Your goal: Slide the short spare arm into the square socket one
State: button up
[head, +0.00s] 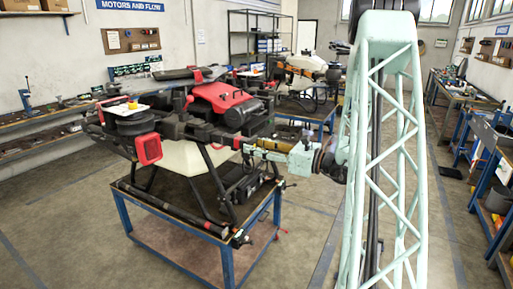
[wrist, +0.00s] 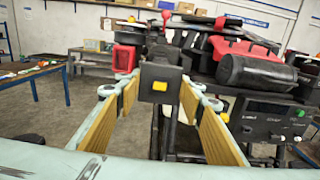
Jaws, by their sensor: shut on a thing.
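My gripper (head: 256,146) reaches in from the right at the near side of the spray drone (head: 185,130). In the wrist view its two yellow-padded fingers (wrist: 160,92) are shut on a dark block with a yellow square on its face, which I take to be the short spare arm (wrist: 160,72). The held piece points away from me, toward the drone body. In the head view a dark bar runs from the fingertips to the drone. The square socket one is not clearly seen; the held piece and drone parts hide its opening, so I cannot tell whether they touch.
The drone stands on a blue-framed table (head: 180,253), with a red-topped unit (head: 222,96) on it. A dark device with a display (wrist: 265,122) lies right of the fingers. A second drone (head: 305,68) stands behind. Open floor lies left of the table.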

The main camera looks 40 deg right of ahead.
jog(key=shift+x, duration=1.2)
dwell(0.5)
jog(key=o, duration=1.1)
jog(key=shift+o, duration=0.2)
jog(key=v, duration=1.2)
dwell(0.9)
